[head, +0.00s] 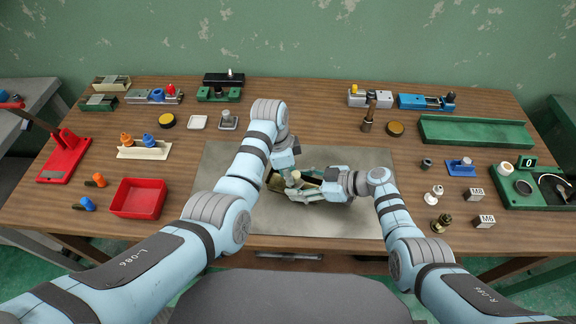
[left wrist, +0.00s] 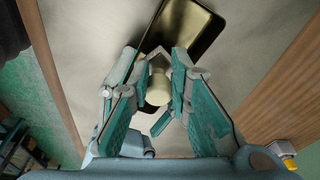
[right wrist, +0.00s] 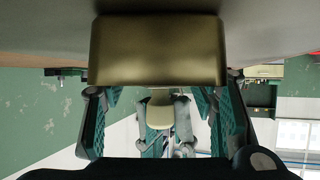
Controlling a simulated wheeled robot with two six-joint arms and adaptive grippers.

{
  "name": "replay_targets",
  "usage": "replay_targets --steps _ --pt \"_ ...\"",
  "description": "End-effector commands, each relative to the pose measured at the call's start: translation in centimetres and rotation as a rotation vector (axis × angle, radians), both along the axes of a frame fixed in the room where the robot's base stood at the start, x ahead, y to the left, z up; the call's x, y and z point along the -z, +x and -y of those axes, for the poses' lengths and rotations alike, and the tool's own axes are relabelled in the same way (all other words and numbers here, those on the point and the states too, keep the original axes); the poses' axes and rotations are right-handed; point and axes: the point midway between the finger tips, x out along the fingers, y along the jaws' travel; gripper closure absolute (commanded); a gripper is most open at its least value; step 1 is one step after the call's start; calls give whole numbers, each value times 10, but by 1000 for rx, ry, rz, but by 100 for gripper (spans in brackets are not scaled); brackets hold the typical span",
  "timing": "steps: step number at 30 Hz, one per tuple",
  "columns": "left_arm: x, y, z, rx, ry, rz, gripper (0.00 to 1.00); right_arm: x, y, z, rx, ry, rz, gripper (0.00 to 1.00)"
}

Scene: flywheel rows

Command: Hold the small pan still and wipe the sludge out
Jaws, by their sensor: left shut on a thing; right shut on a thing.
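The small brass pan (left wrist: 180,14) lies on the grey mat (head: 225,215), mostly hidden by my grippers in the head view. My left gripper (left wrist: 157,75) is shut on a cream round handle (left wrist: 158,90), upright beside or over the pan. The handle's lower end is hidden. The handle also shows between the left fingers in the right wrist view (right wrist: 160,112).
A red tray (head: 138,198) and a red stand (head: 66,157) are at the left. A green channel (head: 475,131) and several small parts are at the right. Fixtures line the back edge. The mat is clear on both sides of my grippers.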

Motion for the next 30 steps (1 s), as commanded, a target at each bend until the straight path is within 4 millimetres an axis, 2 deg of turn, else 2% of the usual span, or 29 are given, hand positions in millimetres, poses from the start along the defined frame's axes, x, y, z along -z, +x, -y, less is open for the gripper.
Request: replay_targets --steps 30 --pt "10 0 0 -2 0 1 100 1 -1 0 -1 0 -3 67"
